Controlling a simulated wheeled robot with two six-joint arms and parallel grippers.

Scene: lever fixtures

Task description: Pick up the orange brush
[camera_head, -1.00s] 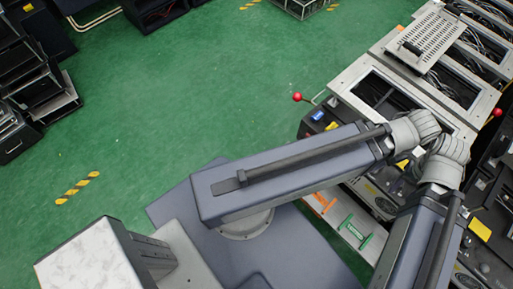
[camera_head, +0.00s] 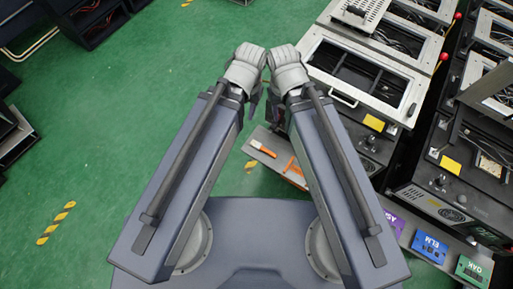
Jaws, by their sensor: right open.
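One is a small orange tool with a pale end (camera_head: 263,148), which looks like a brush. My right gripper (camera_head: 277,110) hangs beyond the shelf, below the grey wrist joints. It is open, mostly hidden, and apart from the orange tools.
Black machines with open cable-filled frames (camera_head: 365,70) and a red-knobbed lever (camera_head: 444,56) stand at the right. Purple, blue ELM (camera_head: 429,246) and green OAK (camera_head: 473,268) labelled plates lie along the lower right. Green floor (camera_head: 110,110) is clear at the left.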

